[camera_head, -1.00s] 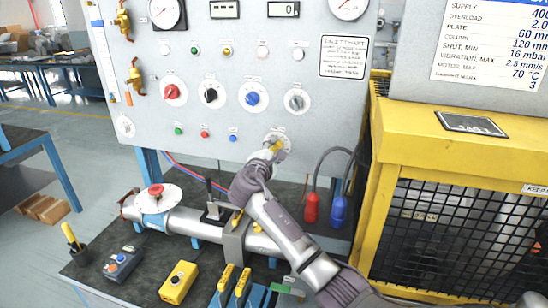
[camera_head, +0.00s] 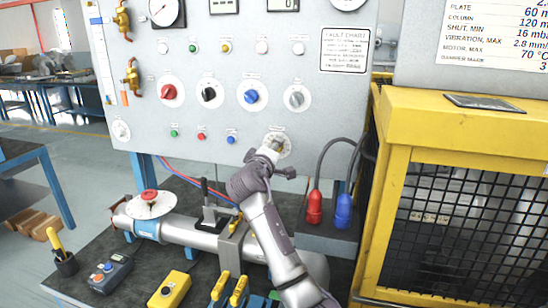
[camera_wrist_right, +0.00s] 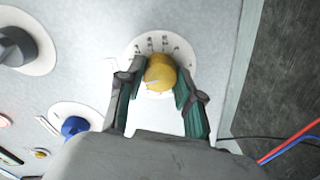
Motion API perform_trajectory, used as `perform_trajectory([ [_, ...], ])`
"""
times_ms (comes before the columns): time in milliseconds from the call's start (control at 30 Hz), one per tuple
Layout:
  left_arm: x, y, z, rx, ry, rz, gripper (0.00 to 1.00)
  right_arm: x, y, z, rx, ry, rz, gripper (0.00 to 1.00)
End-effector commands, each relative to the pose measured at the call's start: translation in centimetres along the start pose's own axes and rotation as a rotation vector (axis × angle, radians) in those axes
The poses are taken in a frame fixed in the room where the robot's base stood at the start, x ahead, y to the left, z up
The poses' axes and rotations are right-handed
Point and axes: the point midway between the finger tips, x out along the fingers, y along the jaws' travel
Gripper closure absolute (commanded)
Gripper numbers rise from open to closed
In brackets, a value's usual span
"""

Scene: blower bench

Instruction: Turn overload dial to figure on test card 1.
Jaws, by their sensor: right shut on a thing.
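The overload dial appears to be the yellow knob (camera_wrist_right: 161,72) on a white scale plate with figures around it. It shows in the right wrist view, with a pale pointer mark on its face; the figures are too blurred to read. My right gripper (camera_wrist_right: 158,84) is shut on the knob, one finger on each side. In the head view my right gripper (camera_head: 270,149) hides most of the knob, and the scale plate's rim (camera_head: 287,143) shows beside it. A printed card (camera_head: 482,38) at top right lists plate, column and motor values; its upper lines are cut off. My left gripper is not in view.
Above the dial are red (camera_head: 168,92), black (camera_head: 209,94), blue (camera_head: 252,96) and grey (camera_head: 296,98) knobs on white plates. Red (camera_head: 314,207) and blue (camera_head: 343,211) plugs stand right of my arm. A yellow cage (camera_head: 445,140) stands at the right.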

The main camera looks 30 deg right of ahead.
Motion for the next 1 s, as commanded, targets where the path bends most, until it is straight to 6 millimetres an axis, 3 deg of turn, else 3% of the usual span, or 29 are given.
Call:
perform_trajectory([
  [300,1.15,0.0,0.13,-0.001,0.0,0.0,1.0,-0.01,-0.06,-0.02,0.11,0.007,-0.002,0.99],
  [800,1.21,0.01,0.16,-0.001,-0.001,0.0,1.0,-0.01,0.06,-0.07,0.126,0.008,-0.001,0.99],
  [833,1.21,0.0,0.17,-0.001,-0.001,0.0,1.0,-0.01,0.06,-0.07,0.126,0.008,-0.001,0.63],
  [1000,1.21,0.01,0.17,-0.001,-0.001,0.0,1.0,-0.01,0.05,-0.05,0.125,0.007,-0.001,0.39],
])
